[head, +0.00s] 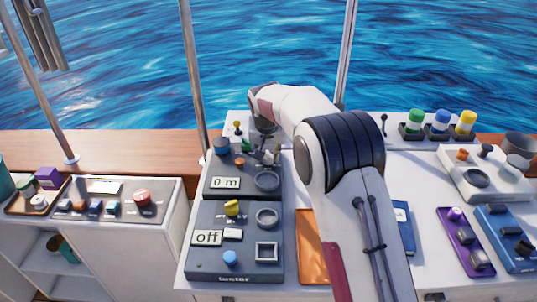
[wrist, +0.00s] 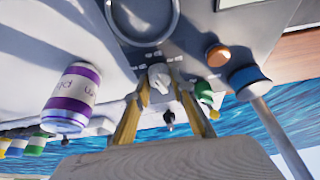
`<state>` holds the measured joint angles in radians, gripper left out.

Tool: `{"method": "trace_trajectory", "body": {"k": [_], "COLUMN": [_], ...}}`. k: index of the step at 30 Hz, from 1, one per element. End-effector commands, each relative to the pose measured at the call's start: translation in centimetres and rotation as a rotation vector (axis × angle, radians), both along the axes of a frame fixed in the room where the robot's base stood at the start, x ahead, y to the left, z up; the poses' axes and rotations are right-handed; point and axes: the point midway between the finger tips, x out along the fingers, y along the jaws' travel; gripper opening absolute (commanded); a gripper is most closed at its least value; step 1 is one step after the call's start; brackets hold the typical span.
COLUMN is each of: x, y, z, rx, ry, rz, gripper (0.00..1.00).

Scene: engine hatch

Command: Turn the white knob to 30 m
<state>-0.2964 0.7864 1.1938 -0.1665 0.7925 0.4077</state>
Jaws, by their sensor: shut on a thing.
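The white knob (wrist: 158,76) sits on the dark upper control panel (head: 218,190), with small marks on the panel around it. My gripper (wrist: 160,85) is shut on the knob, one finger on each side of it in the wrist view. In the head view my gripper (head: 266,154) is at the back right of this panel and mostly hides the knob. The panel's display (head: 226,183) reads "0 m".
Near my gripper are an orange button (wrist: 218,55), a blue knob (wrist: 248,78) and a green control (wrist: 206,92). A purple-and-white can (wrist: 72,98) stands left in the wrist view. A lower panel (head: 208,268) shows "off". My arm covers the console's middle.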

Motion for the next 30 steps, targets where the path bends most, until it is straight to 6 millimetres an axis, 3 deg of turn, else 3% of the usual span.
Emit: {"method": "trace_trajectory", "body": {"k": [15, 30], "x": [0.0, -0.02], "y": [0.2, 0.14], "z": [-0.04, -0.06], "rx": [0.001, -0.001], "ry": [0.001, 0.002], "rz": [-0.214, -0.246], "gripper": [0.02, 0.02]}}
